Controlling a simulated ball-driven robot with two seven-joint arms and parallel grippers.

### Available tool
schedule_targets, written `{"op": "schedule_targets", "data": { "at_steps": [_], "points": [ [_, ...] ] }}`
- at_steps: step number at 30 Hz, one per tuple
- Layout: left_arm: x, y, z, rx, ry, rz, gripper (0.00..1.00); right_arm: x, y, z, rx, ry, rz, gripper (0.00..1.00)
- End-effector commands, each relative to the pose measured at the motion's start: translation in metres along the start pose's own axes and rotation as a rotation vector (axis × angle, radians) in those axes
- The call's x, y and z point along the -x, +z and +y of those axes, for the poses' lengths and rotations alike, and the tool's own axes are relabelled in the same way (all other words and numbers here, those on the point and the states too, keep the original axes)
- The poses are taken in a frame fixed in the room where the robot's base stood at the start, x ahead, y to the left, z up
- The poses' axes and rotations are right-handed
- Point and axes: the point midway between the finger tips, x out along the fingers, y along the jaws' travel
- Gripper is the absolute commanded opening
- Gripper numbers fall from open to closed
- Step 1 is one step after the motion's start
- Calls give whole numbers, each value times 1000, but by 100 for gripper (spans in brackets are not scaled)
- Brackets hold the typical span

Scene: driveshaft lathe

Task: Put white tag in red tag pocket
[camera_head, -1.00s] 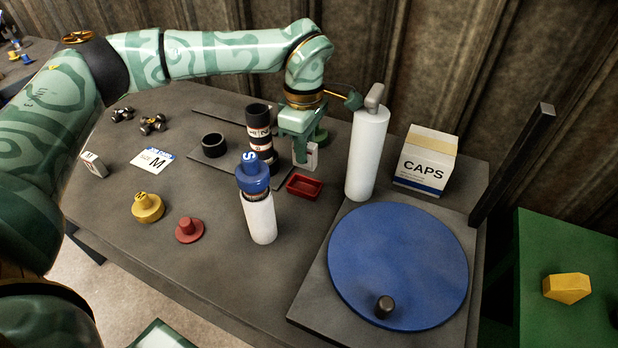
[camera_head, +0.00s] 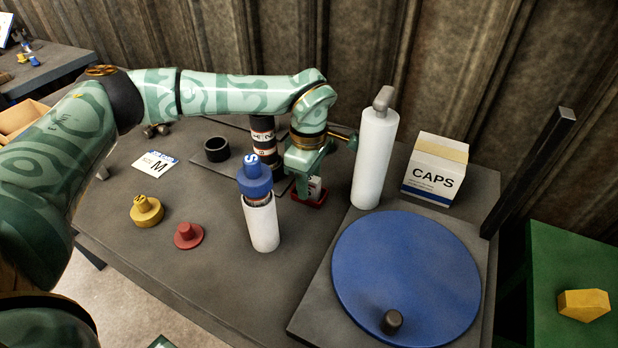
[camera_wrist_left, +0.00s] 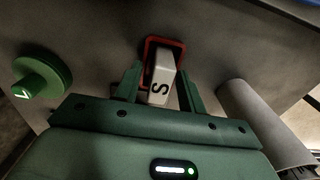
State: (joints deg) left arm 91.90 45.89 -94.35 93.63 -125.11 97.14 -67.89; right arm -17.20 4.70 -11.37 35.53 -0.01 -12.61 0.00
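The white tag (camera_wrist_left: 161,80), marked S, stands upright between the fingers of my left gripper (camera_wrist_left: 161,72) in the left wrist view. My left gripper (camera_head: 308,180) points down at the back middle of the table in the head view, shut on the tag (camera_head: 314,188). The red tag pocket (camera_head: 311,201) is a small red tray directly below the tag. In the left wrist view the pocket's red rim (camera_wrist_left: 165,41) shows around the far end of the tag. The tag's lower end is hidden, so how deep it sits is unclear. My right gripper is not in view.
A white bottle with a blue S cap (camera_head: 260,220) stands in front. A dark cylinder (camera_head: 263,130) is behind left. A CAPS box (camera_head: 435,172) and blue turntable (camera_head: 405,275) are to the right.

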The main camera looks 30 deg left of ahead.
Motion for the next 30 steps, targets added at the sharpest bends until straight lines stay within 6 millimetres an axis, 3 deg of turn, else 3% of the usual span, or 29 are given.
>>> {"op": "schedule_targets", "data": {
  "at_steps": [11,24,30],
  "points": [
    [9,0,0,0,2,0,41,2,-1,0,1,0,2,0],
    [106,0,0,0,5,-1,41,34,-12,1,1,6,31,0],
    [123,0,0,1,1,0,41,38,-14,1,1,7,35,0]
  ]
}}
